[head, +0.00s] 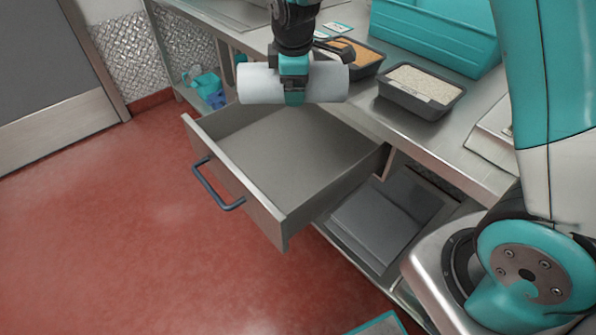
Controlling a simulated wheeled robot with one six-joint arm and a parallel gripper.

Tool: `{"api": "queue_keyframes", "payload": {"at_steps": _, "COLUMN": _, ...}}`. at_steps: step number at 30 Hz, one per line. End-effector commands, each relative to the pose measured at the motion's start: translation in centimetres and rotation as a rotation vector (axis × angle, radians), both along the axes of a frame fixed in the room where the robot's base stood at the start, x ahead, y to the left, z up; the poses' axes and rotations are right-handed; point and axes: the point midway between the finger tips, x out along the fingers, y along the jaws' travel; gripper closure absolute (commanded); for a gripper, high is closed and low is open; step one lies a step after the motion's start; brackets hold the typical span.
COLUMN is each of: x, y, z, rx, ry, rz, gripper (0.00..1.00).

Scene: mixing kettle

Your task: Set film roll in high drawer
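A white film roll (328,82) lies level across my gripper (294,92), with its ends showing on the left and right. My gripper is shut around the middle of the roll and holds it above the back part of the high drawer (242,173). The drawer is pulled out from under the steel counter. Its visible inside is bare, and its dark blue handle (212,186) faces the lower left.
On the counter (470,150) stand a dark tray of pale grains (420,92), a dark tray of orange-brown contents (362,55) and a teal bin (440,35). A lower shelf holds a grey flat box (385,222). The red floor is clear at left.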

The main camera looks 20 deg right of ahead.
Motion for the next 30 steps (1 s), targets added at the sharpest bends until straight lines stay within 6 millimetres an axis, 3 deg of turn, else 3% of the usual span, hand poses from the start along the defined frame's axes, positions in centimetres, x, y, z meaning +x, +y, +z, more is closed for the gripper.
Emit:
{"api": "queue_keyframes", "payload": {"at_steps": 1, "x": 0.5, "y": 0.4, "z": -1.3, "rx": 0.003, "ry": -0.011, "rz": 0.101, "gripper": 0.52}}
{"api": "queue_keyframes", "payload": {"at_steps": 7, "x": 1.2, "y": 1.9, "z": -0.2, "rx": -0.001, "ry": -0.008, "rz": 0.482, "gripper": 0.52}}
{"api": "queue_keyframes", "payload": {"at_steps": 12, "x": 1.2, "y": 2.4, "z": 0.6, "rx": -0.001, "ry": -0.003, "rz": 0.644, "gripper": 0.52}}
{"api": "queue_keyframes", "payload": {"at_steps": 15, "x": 1.1, "y": 2.5, "z": 0.1, "rx": -0.001, "ry": 0.001, "rz": 0.677, "gripper": 0.52}}
{"api": "queue_keyframes", "payload": {"at_steps": 17, "x": 1.1, "y": 2.5, "z": -0.9, "rx": 0.000, "ry": 0.003, "rz": 0.683, "gripper": 0.52}}
{"api": "queue_keyframes", "payload": {"at_steps": 30, "x": 1.0, "y": 2.5, "z": -12.2, "rx": -0.001, "ry": 0.005, "rz": 0.681, "gripper": 0.52}}
